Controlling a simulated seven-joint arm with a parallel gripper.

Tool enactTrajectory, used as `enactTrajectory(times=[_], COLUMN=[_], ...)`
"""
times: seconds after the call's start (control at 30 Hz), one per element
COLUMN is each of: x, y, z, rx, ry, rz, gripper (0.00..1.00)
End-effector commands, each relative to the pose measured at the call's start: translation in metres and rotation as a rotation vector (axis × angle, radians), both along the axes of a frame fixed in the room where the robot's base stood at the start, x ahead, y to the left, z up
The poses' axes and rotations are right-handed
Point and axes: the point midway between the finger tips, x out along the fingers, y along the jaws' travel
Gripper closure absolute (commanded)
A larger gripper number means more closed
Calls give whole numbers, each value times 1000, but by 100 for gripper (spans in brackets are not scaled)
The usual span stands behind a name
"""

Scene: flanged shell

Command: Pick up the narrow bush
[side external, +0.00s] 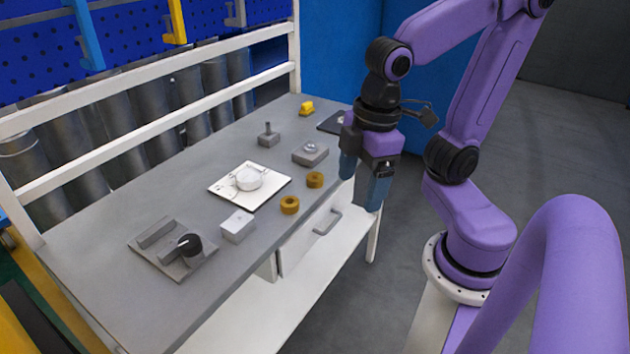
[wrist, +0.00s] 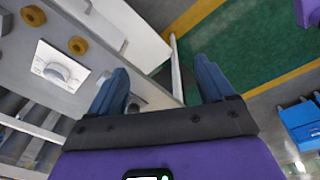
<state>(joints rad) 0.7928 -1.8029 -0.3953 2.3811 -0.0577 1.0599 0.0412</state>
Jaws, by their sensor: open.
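Two brass-coloured ring bushes lie on the grey bench near its front edge. One bush (side external: 315,180) is farther back and right; the other bush (side external: 290,204) is nearer the middle. They also show at the upper left of the wrist view, one at the corner (wrist: 33,15) and one a little lower right (wrist: 78,45). I cannot tell which is the narrow one. My gripper (side external: 359,190) points down, open and empty, off the bench's front edge, to the right of both bushes. Its blue fingers in the wrist view (wrist: 162,68) have nothing between them.
A white plate (side external: 217,188) bearing a round white shell (side external: 249,179) lies behind the bushes. A pale block (side external: 237,226), a black-knobbed fixture (side external: 190,247), a pin block (side external: 268,137), a domed block (side external: 310,153) and a yellow piece (side external: 306,108) stand around. A drawer handle (side external: 328,222) juts out below.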

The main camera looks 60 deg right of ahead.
Motion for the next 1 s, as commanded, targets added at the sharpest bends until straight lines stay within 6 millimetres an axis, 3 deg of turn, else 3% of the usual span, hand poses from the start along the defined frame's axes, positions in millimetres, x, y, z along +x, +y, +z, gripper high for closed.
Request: enactTrajectory(times=[0.43,0.7,1.0], x=[115,179,231], y=[-9,-33,-70], z=[-6,-5,-1], rx=[72,103,127], ry=[-239,-394,-547], rz=[-283,-437,-572], gripper=[18,18,18])
